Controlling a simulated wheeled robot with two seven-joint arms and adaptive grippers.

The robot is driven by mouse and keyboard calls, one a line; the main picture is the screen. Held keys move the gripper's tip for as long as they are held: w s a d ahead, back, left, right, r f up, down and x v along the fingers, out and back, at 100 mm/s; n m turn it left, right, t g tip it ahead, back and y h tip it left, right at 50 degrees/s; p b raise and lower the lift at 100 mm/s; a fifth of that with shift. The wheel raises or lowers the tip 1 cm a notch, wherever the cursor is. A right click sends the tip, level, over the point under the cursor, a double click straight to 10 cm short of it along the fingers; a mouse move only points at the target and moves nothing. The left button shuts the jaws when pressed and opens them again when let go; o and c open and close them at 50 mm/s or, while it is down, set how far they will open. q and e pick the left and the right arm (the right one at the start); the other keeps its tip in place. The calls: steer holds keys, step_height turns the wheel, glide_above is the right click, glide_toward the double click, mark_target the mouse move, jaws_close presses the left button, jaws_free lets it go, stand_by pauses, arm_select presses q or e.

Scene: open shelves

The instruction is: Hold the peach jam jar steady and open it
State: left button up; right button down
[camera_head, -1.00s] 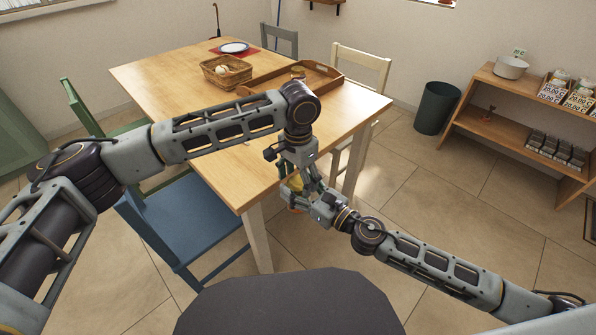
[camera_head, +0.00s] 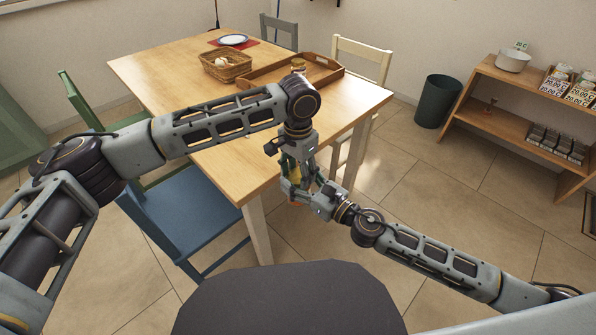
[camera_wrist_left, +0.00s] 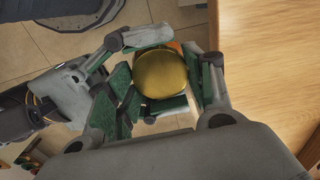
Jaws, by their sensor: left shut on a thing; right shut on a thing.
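The peach jam jar shows in the head view as a small yellow and orange patch (camera_head: 295,172) between my grippers, just off the table's front edge. In the left wrist view its round golden lid (camera_wrist_left: 161,75) faces the camera. My left gripper (camera_head: 301,168) comes from above, shut on the lid, with green-padded fingers at its left and right. My right gripper (camera_head: 308,192) comes from the lower right, shut on the jar's body below the lid. Most of the jar's body is hidden by the fingers.
The wooden table (camera_head: 180,85) holds a wicker basket (camera_head: 227,67), a wooden tray (camera_head: 325,76) and a plate (camera_head: 233,40). A blue chair (camera_head: 185,225) stands close at the left. A dark bin (camera_head: 437,102) and shelf (camera_head: 488,122) are at the right.

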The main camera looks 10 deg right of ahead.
arm_select(q)
steer(key=shift+n, duration=1.3)
steer(key=o, duration=1.1)
steer(key=shift+r, duration=0.1)
steer(key=shift+r, duration=2.2)
steer(key=shift+c, duration=0.2)
steer(key=shift+r+m, duration=1.6)
steer(key=shift+r, duration=0.15)
steer(key=shift+f, duration=0.1)
